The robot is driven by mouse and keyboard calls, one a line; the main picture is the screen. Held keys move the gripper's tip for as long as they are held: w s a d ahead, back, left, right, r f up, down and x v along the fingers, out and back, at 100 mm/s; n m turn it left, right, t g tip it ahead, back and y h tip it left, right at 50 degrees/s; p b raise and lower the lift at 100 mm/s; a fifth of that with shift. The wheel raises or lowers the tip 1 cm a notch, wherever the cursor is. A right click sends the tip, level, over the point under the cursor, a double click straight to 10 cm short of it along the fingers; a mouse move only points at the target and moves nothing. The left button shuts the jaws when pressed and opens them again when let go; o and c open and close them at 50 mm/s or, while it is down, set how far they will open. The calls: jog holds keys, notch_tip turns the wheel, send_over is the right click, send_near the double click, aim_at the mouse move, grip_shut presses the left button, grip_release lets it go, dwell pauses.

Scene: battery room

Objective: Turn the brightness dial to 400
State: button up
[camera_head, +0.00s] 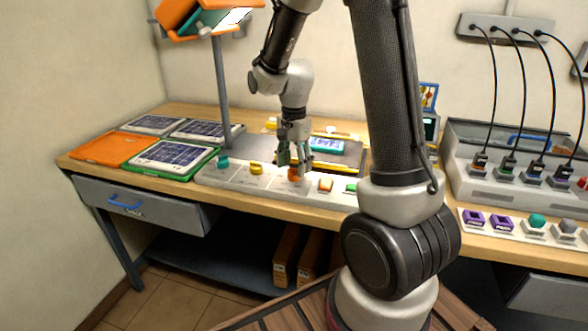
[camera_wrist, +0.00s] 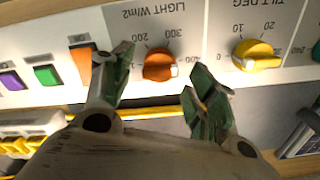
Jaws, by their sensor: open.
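The orange brightness dial (camera_head: 295,174) sits on the pale control panel at the front of the bench. In the wrist view the dial (camera_wrist: 158,66) is under an upside-down label, LIGHT W/m2, with marks 200, 300 and 400 around it. Its exact pointer setting is not clear. My gripper (camera_head: 293,158) is open above the dial. In the wrist view my gripper (camera_wrist: 163,72) has one green-tipped finger on each side of the dial, with gaps between fingers and dial.
A yellow TILT DEG dial (camera_wrist: 257,55) is beside the orange one. An orange switch (camera_head: 326,185) and a green button (camera_head: 351,188) are on its other side. A teal knob (camera_head: 222,162) is at the panel's left end. A lamp post (camera_head: 222,95) rises behind.

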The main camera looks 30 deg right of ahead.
aim_at(298, 182)
notch_tip(298, 182, up, 10)
jog(key=shift+f, duration=0.15)
dwell(0.5)
jog(key=s+r+n+t, duration=0.2)
jog(key=s+r+n, duration=0.2)
jog(key=s+n, duration=0.3)
jog(key=s+d+r+n+t, duration=0.1)
jog(key=s+n, duration=0.5)
jog(key=s, duration=0.8)
notch_tip(298, 182, up, 3)
jog(key=shift+s+f+n+t, duration=0.1)
jog(key=shift+s+n+t, duration=0.3)
jog(key=shift+t, duration=0.3)
